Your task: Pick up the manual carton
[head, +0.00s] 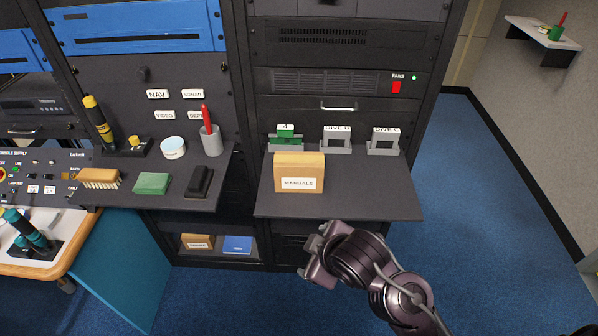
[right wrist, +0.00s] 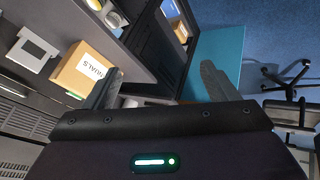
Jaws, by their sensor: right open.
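The manual carton (head: 299,172) is a tan box with a white label reading MANUALS. It stands upright on the dark shelf (head: 340,206) of the right rack, near the shelf's left side. The carton also shows in the right wrist view (right wrist: 83,72), at the upper left, beside one finger. My right gripper (head: 312,255) is below and in front of the shelf's front edge, apart from the carton. Its fingers (right wrist: 158,87) are spread, with nothing held between them. My left gripper is in neither view.
Behind the carton stand a grey holder with a green piece (head: 286,138) and two grey holders labelled DIVE B (head: 336,141) and DIVE C (head: 383,142). The left shelf holds a brush (head: 99,179), a green block (head: 152,184) and a cup (head: 211,140). The shelf's right part is clear.

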